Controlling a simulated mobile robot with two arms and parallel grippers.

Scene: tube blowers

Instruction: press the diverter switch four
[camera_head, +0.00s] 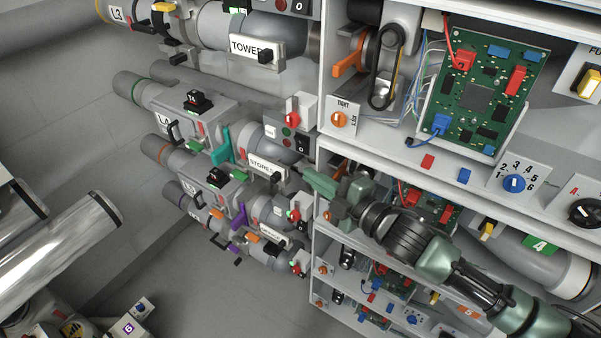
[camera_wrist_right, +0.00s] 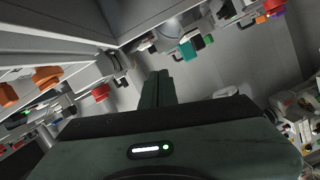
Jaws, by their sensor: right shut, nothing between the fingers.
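No label in view reads "diverter switch", so I cannot tell which control is diverter switch four. My right gripper (camera_head: 308,176) is shut and empty, in front of the shelf frame, just right of the STORES tube's end. Its closed fingers (camera_wrist_right: 157,88) point away from the wrist in the wrist view. My left gripper is not in view.
Stacked grey tubes with levers and black rocker switches (camera_head: 301,143) fill the middle left. Shelves with green circuit boards (camera_head: 482,92) stand at the right, my right arm crossing before them. An orange knob (camera_head: 338,119) is above the gripper. Grey floor (camera_head: 190,290) is open below.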

